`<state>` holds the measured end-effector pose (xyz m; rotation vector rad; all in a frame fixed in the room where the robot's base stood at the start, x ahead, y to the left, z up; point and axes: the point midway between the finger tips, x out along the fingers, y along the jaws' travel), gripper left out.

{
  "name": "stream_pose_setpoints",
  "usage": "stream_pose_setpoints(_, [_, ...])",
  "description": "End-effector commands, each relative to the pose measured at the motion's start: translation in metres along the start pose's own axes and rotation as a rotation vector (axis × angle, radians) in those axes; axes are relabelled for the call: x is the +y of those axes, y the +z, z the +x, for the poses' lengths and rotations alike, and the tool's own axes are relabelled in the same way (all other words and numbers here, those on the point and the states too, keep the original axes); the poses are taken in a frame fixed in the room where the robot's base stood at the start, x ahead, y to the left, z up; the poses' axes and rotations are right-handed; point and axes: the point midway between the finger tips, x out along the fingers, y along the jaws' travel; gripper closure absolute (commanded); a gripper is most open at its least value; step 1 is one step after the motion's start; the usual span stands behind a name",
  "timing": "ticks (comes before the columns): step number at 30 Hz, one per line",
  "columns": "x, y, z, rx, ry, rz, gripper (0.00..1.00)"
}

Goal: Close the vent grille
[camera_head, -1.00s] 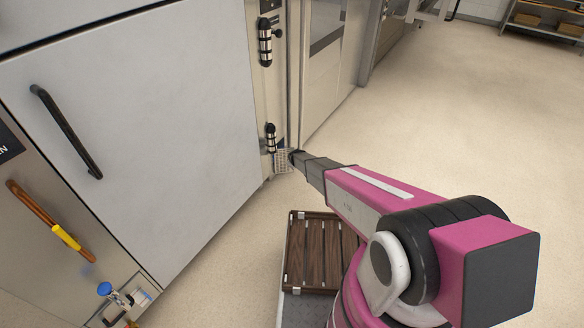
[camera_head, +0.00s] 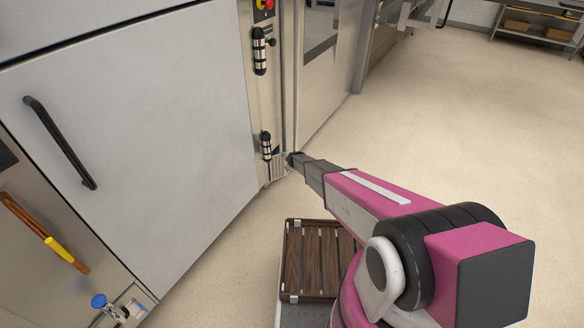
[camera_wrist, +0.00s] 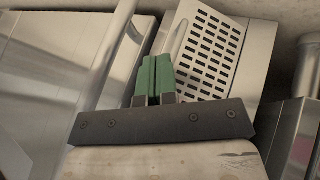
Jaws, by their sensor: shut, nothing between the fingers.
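The vent grille (camera_wrist: 208,50) is a pale metal plate with rows of dark slots. In the wrist view it stands tilted just beyond my gripper (camera_wrist: 156,62), whose green fingers are together with nothing between them. In the head view the grille (camera_head: 277,165) is small, low on the oven front's right edge. My gripper (camera_head: 291,159) is just right of it there. How far the grille stands open is too small to tell.
A large grey door (camera_head: 140,130) with a black handle (camera_head: 60,143) fills the left. Cylindrical fittings (camera_head: 260,52) sit above the grille. A brown slatted rack (camera_head: 318,262) lies below my arm. The floor (camera_head: 450,120) to the right is clear.

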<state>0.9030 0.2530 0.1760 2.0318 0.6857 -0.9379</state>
Motion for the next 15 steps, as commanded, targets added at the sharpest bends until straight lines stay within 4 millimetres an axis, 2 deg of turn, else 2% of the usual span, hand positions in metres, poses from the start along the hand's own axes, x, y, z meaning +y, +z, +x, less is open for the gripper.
stream_pose_setpoints(15, [0.013, -0.009, 0.013, 0.019, -0.020, -0.035, 1.00])
